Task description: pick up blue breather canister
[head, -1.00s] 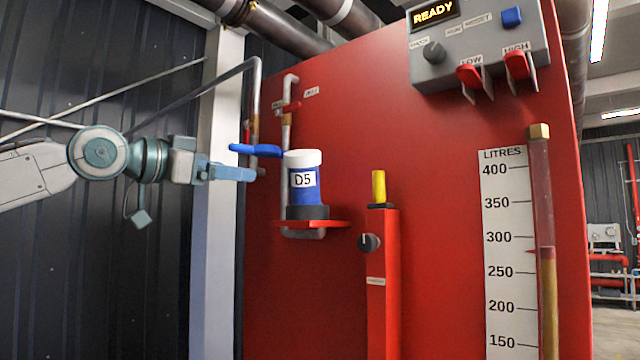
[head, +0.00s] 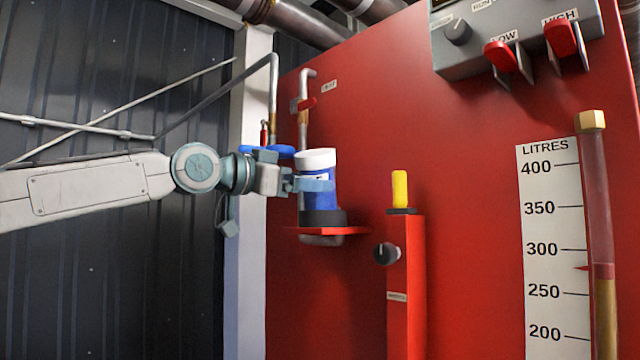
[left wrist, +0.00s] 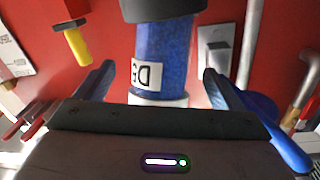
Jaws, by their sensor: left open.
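The blue breather canister (head: 317,203) has a white cap and stands upright in a dark collar on a small red shelf (head: 345,231) of the red panel. In the left wrist view the canister (left wrist: 163,50) appears upside down, with its D5 label showing, between the fingers. My left gripper (head: 312,184) is at the canister's upper body, below the cap. It is open, with one finger on each side of the canister; the left wrist view also shows the gripper (left wrist: 157,80). In the head view a finger covers the label. My right gripper is not in view.
A blue lever handle (head: 268,149) is just behind my left gripper. A red post with a yellow top (head: 399,189) and a black knob (head: 386,254) stands right of the shelf. A grey control box (head: 520,45) and a litre gauge (head: 550,250) are further right.

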